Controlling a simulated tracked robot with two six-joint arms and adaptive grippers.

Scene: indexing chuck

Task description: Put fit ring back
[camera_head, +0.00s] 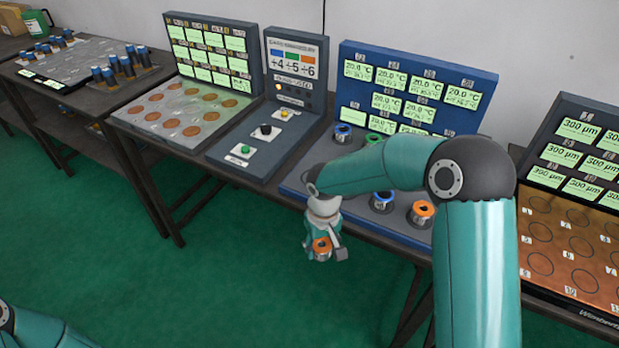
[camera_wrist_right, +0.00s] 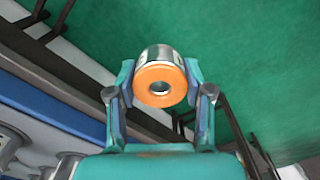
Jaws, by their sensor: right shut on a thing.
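My right gripper (camera_head: 323,250) is shut on a metal cylinder with an orange ring-shaped end (camera_head: 320,244). It holds the piece in the air, in front of the table edge and over the green floor. In the right wrist view, the orange end (camera_wrist_right: 160,86) with its dark centre hole faces the camera, between the two fingers. A blue station (camera_head: 300,183) with temperature displays stands behind the gripper. Similar pieces stand on it: a blue-topped one (camera_head: 343,129), a green-topped one, another blue-topped one (camera_head: 382,199) and an orange-topped one (camera_head: 421,210). My right arm hides part of the station.
Left of it is a grey panel (camera_head: 240,130) with coloured buttons, then a board of copper discs (camera_head: 190,112). At the right is a copper panel (camera_head: 560,240) with numbered circles and µm displays. Part of my left arm shows at bottom left. The floor in front is clear.

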